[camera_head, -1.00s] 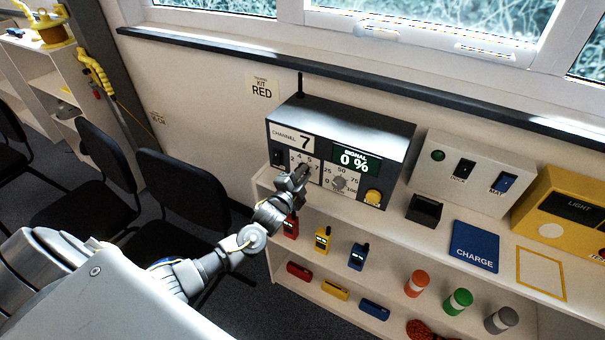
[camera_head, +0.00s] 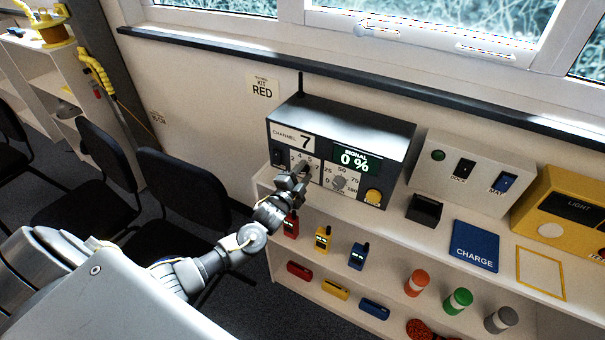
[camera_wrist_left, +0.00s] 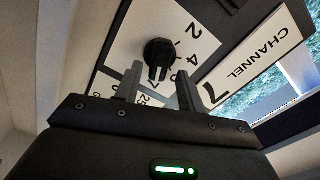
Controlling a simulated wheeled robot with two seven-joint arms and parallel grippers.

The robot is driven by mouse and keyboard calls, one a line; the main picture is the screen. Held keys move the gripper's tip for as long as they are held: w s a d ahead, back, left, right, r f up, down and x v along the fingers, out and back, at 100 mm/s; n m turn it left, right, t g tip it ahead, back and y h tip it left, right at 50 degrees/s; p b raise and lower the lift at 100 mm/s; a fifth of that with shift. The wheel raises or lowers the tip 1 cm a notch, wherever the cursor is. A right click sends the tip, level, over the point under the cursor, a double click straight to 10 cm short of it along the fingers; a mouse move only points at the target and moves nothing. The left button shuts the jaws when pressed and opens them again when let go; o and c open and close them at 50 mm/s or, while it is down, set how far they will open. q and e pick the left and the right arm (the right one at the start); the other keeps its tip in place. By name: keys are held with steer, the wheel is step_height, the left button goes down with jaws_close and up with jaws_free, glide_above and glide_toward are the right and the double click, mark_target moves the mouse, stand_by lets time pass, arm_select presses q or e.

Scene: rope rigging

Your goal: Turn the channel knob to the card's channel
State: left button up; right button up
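The radio (camera_head: 341,130) is a dark box on the shelf top. Its card (camera_head: 293,138) reads CHANNEL 7; it also shows in the left wrist view (camera_wrist_left: 250,62). The black channel knob (camera_wrist_left: 158,52) sits on a white numbered dial, its bar lying toward the gripper in the wrist view. In the head view the knob (camera_head: 303,168) is partly hidden by the gripper. My left gripper (camera_head: 290,181) is open and empty just in front of the knob; its fingers (camera_wrist_left: 157,82) stand apart, either side of the knob's line. The display (camera_head: 355,159) reads SIGNAL 0 %. My right gripper is out of view.
A second knob (camera_head: 339,182) and a yellow button (camera_head: 373,197) sit right of the channel dial. A black box (camera_head: 424,210) and a switch panel (camera_head: 471,174) stand farther right. Handheld radios and cylinders fill the shelves below. Chairs stand at left.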

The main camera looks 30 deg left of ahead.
arm_select(q)
steer(key=shift+w+d+f, duration=0.1)
steer(key=shift+w+f, duration=0.1)
steer(key=shift+f, duration=0.05)
steer(key=s+b, duration=0.2)
steer(key=s, duration=0.8)
steer(key=shift+s, duration=0.35)
